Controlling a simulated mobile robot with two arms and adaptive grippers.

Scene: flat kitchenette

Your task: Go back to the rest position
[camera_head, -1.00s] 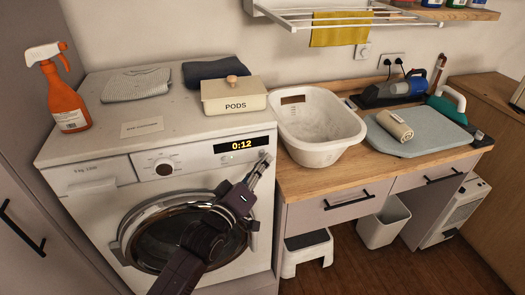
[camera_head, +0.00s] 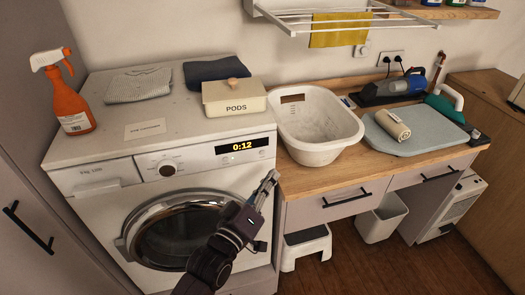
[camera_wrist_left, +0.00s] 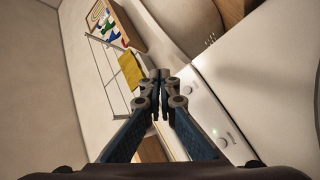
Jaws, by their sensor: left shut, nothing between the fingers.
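My left gripper (camera_head: 270,180) is shut and empty. In the head view it is in front of the right edge of the washing machine (camera_head: 105,205), below the lit display (camera_head: 243,147) that reads 0:12. It looks apart from the machine's front. In the left wrist view its closed fingertips (camera_wrist_left: 160,74) point toward the wall, with the machine's white panel (camera_wrist_left: 215,120) to the right. My right gripper is in neither view.
A white laundry basket (camera_head: 318,150) stands on the wooden counter (camera_head: 335,177) right of the machine. A PODS box (camera_head: 234,97), folded cloths (camera_head: 138,85) and an orange spray bottle (camera_head: 68,100) are on the machine. A step stool (camera_head: 306,245) and white bin (camera_head: 381,220) stand below the counter.

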